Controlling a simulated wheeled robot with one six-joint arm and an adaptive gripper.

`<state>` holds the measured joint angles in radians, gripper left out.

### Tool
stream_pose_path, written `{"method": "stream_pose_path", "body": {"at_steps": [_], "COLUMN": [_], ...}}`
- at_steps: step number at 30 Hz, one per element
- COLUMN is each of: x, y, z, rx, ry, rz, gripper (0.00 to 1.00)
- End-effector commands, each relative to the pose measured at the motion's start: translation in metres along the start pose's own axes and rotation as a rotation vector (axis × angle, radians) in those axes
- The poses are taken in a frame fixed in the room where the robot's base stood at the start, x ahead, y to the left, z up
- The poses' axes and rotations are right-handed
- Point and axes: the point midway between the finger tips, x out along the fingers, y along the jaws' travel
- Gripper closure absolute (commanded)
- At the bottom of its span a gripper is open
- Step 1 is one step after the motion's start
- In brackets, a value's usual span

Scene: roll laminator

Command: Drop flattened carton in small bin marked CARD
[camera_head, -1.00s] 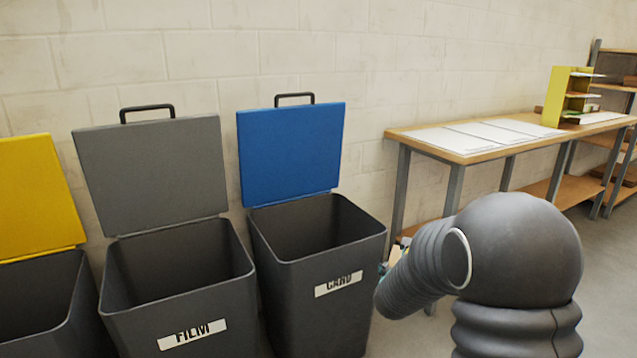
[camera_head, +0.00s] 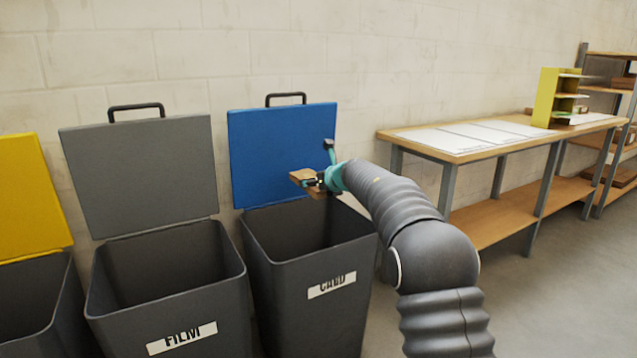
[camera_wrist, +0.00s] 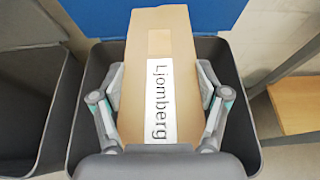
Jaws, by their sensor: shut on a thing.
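The flattened carton (camera_wrist: 160,60) is brown with a white label reading "Ljomberg". My gripper (camera_wrist: 160,100) is shut on it, one finger at each side, in the wrist view. In the head view the carton (camera_head: 304,179) shows small at the end of my gripper (camera_head: 318,181), above the opening of the CARD bin. The CARD bin (camera_head: 300,292) is dark grey with a white label and a raised blue lid (camera_head: 275,150). In the wrist view the bin's rim (camera_wrist: 85,100) surrounds the carton's outline from above. The bin's inside is partly hidden by my arm and the carton.
The FILM bin (camera_head: 180,300) with its raised grey lid (camera_head: 140,175) stands just left of the CARD bin. A bin with a yellow lid (camera_head: 30,195) is farther left. A wooden table (camera_head: 470,145) stands right, with open floor before it.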

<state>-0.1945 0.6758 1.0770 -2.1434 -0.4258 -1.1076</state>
Motion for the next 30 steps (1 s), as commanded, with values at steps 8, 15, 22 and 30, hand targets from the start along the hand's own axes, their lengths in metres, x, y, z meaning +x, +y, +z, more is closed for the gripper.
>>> {"method": "stream_pose_path", "body": {"at_steps": [8,15,22,30], "x": [0.006,0.015,0.025,0.028], "y": [0.005,0.004,0.004,0.004], "z": [-0.008,-0.031,-0.053,-0.062], "rx": [-0.011,-0.009,-0.01,-0.009], "ry": [-0.003,-0.003,-0.004,-0.004], "rz": [0.019,0.016,0.015,0.016], "gripper": [0.61,0.61,0.61,0.61]}}
